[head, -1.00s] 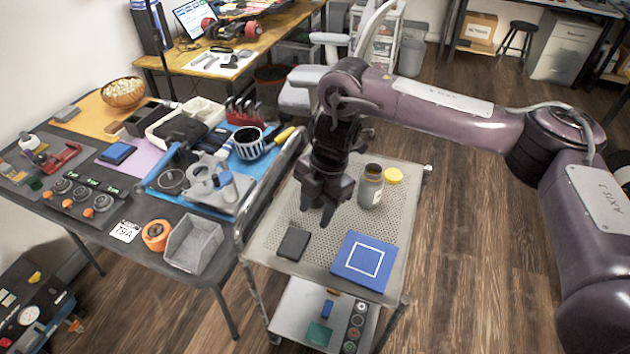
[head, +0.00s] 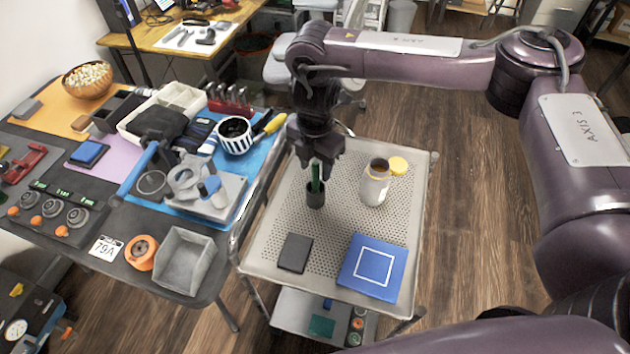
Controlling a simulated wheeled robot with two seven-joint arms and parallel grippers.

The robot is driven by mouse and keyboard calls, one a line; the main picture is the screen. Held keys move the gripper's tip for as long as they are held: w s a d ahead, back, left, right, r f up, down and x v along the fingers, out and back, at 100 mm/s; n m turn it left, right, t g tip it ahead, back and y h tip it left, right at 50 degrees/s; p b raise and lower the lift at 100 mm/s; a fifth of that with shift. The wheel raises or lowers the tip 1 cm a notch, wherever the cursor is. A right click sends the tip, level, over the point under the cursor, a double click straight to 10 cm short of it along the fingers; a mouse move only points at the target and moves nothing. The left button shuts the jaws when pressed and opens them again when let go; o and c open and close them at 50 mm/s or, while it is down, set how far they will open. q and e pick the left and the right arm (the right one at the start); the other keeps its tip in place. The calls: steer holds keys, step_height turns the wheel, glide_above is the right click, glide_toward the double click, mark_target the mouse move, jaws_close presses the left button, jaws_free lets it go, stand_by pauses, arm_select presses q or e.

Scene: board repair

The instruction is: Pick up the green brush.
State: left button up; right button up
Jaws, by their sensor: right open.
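The green brush (head: 315,180) stands upright in a small dark cup (head: 316,198) on the perforated top of the cart (head: 270,228). Its upper end lies between the fingers of my right gripper (head: 317,166). The gripper points down from above, with its fingers open around the brush; I cannot tell if either finger touches it. My left gripper is not in view.
A jar (head: 375,186) with its yellow lid (head: 398,165) beside it stands right of the cup. A dark flat box (head: 295,253) and a blue square pad (head: 372,267) lie at the cart's front. The crowded workbench (head: 120,268) is on the left.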

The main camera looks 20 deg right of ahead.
mark_target(315, 175)
step_height(315, 175, down, 3)
steer(key=shift+r, duration=0.1)
steer(key=shift+f+p, duration=0.3)
steer(key=shift+f, duration=0.3)
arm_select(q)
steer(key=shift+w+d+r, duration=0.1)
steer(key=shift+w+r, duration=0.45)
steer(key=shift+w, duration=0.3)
arm_select(e)
jaws_close()
steer(key=shift+w+r, duration=0.1)
steer(key=shift+r, duration=0.5)
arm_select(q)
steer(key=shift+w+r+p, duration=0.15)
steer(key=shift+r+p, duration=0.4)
arm_select(e)
step_height(315, 175, up, 19)
